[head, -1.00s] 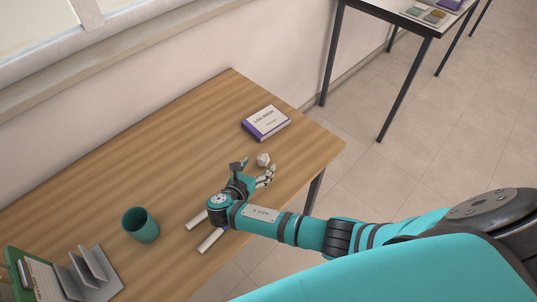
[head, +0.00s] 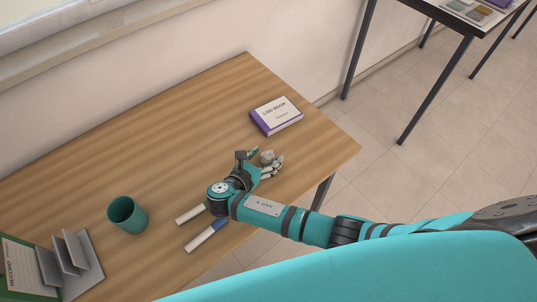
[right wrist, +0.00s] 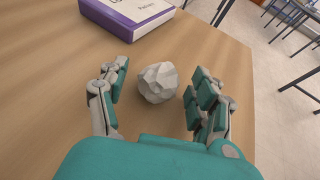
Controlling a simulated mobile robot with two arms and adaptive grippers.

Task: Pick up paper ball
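The paper ball (head: 267,157) is a small crumpled whitish ball on the wooden table. In the right wrist view the paper ball (right wrist: 158,83) sits between the two finger sides, with a visible gap on each side. My right gripper (head: 264,161) is open around it, low over the table. It also shows in the right wrist view (right wrist: 158,95), its fingers spread left and right of the ball. My left gripper is not in view.
A purple and white log book (head: 276,115) lies beyond the ball. A green cup (head: 127,215), two markers (head: 206,236) and a grey stand (head: 72,262) are on the left part of the wooden table (head: 150,135). The table's right edge is close to the ball.

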